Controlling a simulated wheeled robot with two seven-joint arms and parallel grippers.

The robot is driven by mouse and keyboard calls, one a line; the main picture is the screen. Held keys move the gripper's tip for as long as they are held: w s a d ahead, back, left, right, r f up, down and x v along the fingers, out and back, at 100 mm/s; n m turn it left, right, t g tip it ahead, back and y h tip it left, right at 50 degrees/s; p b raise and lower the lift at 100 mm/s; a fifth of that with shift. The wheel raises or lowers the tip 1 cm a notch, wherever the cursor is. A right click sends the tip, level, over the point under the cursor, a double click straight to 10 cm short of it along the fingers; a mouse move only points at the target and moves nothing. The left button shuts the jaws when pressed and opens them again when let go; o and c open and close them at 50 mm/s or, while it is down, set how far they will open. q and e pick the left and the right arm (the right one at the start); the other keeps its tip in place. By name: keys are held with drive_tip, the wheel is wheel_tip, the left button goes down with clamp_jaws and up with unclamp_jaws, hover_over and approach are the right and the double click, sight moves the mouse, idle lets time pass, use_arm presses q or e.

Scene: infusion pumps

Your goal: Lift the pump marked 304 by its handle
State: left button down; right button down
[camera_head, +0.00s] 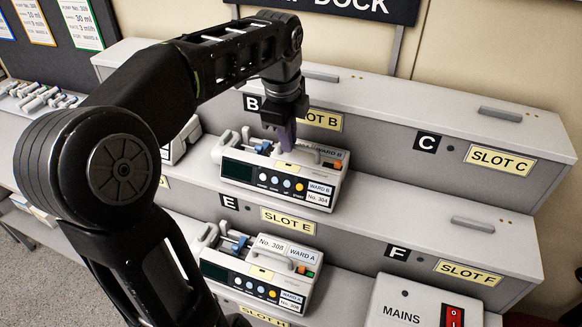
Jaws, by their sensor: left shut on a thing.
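The pump marked 304 (237,171) is a white box with a dark screen, a row of coloured buttons and "WARD B" and "No. 304" labels. It is on the middle step of the dock, in front of the SLOT B label. My left gripper (287,142) reaches down from above and is shut on its top handle, which the fingers partly hide. The pump looks level and close to the step; I cannot tell if there is a gap beneath it. My right gripper is not in view.
Another pump, No. 308 (217,272), sits on the lower step in front of SLOT E. A MAINS box (397,313) with a red switch stands at the lower right. The step in front of SLOT C (440,215) is clear. Another white device is partly hidden behind my arm.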

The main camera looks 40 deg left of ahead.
sight(288, 158)
use_arm(q)
drive_tip(key=shift+r, duration=0.1)
idle(0.3)
drive_tip(key=shift+s+r+b, duration=0.15)
drive_tip(key=shift+r+b, duration=0.2)
drive_tip(key=shift+r, duration=0.05)
wheel_tip(288, 158, up, 7)
drive_tip(key=p, duration=0.2)
drive_tip(key=s+d+p, duration=0.1)
drive_tip(key=s+d, duration=0.2)
drive_tip(key=s, duration=0.6)
drive_tip(key=s+d+p, duration=0.1)
drive_tip(key=s+d, duration=0.2)
drive_tip(key=s, duration=0.6)
drive_tip(key=shift+s+f+p, duration=0.3)
drive_tip(key=shift+s+f, duration=0.05)
drive_tip(key=shift+f, duration=0.05)
